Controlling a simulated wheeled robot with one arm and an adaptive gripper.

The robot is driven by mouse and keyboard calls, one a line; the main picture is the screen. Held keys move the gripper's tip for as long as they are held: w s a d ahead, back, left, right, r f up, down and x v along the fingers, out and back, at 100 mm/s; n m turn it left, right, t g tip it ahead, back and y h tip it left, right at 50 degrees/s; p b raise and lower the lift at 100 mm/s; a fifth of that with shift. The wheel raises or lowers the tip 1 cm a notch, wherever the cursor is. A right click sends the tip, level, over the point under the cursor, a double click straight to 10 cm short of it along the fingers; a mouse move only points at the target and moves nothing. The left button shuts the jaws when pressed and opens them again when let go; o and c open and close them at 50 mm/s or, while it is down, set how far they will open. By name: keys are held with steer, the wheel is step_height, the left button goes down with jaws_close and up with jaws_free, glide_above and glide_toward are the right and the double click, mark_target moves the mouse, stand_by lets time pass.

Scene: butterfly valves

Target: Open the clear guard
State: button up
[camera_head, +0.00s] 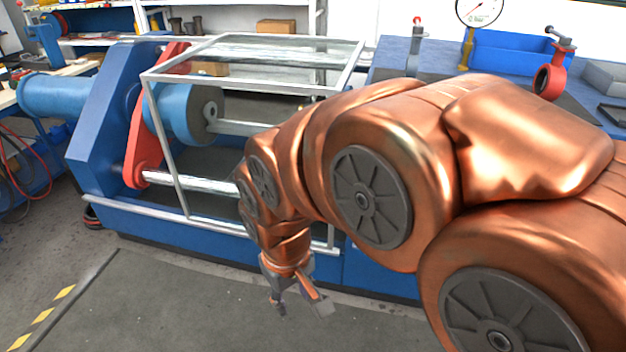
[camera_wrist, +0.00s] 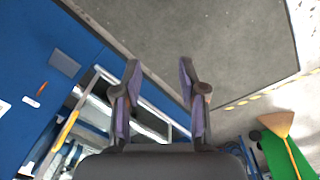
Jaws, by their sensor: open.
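The clear guard (camera_head: 176,155) is a light metal frame with see-through panels. In the head view it stands shut over the blue test bench (camera_head: 95,130), covering the blue cylinder and silver rods. My gripper (camera_head: 296,303) hangs in front of the bench, below the guard's lower right part, pointing down. In the wrist view my gripper (camera_wrist: 158,75) is open, with nothing between its fingers and grey floor ahead. Part of a light frame shows behind the left finger; I cannot tell for certain which part. My copper arm hides the guard's right side in the head view.
A pressure gauge (camera_head: 481,10), a blue bin (camera_head: 515,52) and a red butterfly valve (camera_head: 549,78) are on the bench's right top. A grey mat (camera_head: 190,310) lies on the clear floor in front. A broom (camera_wrist: 277,124) shows at right in the wrist view.

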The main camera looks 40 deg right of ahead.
steer(key=w+d+f+m+t+h+b, duration=0.15)
steer(key=w+d+f+t+b, duration=0.3)
steer(key=w+d, duration=0.6)
steer(key=w+d+f+m+t+h+b, duration=0.1)
steer(key=w+d+f+t+h+b, duration=0.15)
steer(key=w+d+f+b, duration=0.6)
steer(key=w+d+t+h+b, duration=0.1)
steer(key=w+d+t+b, duration=0.3)
steer(key=d, duration=0.5)
steer(key=w+d+t+h+b, duration=0.1)
steer(key=w+d+t+b, duration=0.3)
steer(key=d, duration=0.6)
steer(key=shift+m+t, duration=0.45)
steer(key=shift+t, duration=0.25)
steer(key=shift+r+p+x, duration=0.15)
steer(key=shift+r+x, duration=0.05)
steer(key=shift+x, duration=1.2)
steer(key=shift+r+p+x, duration=0.15)
steer(key=shift+r+x, duration=0.1)
steer(key=shift+x, duration=1.1)
steer(key=shift+s+d, duration=0.1)
steer(key=shift+d, duration=0.1)
jaws_close()
